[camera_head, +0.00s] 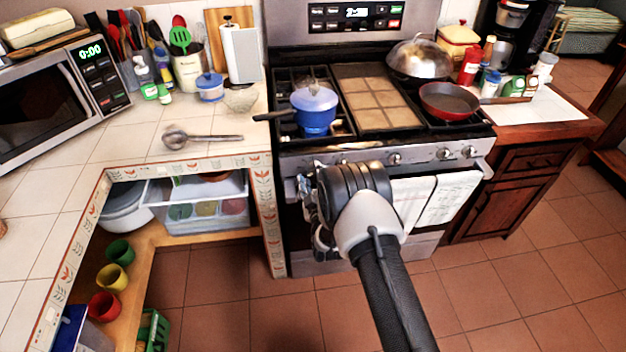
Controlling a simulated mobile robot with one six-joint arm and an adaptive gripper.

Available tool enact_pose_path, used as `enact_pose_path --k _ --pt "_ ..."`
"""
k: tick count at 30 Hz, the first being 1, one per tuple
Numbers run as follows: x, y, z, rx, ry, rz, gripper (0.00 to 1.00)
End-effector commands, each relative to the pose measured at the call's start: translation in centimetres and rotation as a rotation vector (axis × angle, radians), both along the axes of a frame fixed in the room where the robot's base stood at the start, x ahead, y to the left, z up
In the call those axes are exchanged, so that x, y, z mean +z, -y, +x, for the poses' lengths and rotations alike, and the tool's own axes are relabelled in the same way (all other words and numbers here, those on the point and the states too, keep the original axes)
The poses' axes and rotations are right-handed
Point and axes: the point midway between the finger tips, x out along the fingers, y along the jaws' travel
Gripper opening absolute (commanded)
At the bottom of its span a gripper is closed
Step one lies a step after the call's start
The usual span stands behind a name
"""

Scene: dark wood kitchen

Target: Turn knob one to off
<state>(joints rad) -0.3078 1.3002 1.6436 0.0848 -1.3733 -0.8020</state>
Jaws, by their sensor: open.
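The stove (466,135) stands at the center with its knobs along the silver front panel. One knob (393,158) shows just right of my arm, and two more, a knob (443,153) and a knob (469,152), sit farther right. The left part of the panel is partly hidden by my arm, so I cannot tell which knob is knob one or how it is turned. My gripper (312,205) is in front of the stove's left front, open, its fingers partly hidden by my wrist. No contact with a knob can be made out.
A blue pot (315,112) sits on the left burners with its handle sticking out left. A red pan (449,101) and a domed metal lid (417,58) are on the right. Towels (440,200) hang on the oven front. The tiled floor (500,300) is clear.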

Motion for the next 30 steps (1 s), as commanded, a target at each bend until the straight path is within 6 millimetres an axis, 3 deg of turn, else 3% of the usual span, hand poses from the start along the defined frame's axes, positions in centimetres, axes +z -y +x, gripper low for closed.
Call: enact_pose_path --k 9,30 --pt "0.07 -0.06 0.28 0.000 0.000 0.000 0.51" --pt "0.04 -0.06 0.24 0.000 0.000 0.000 0.07"
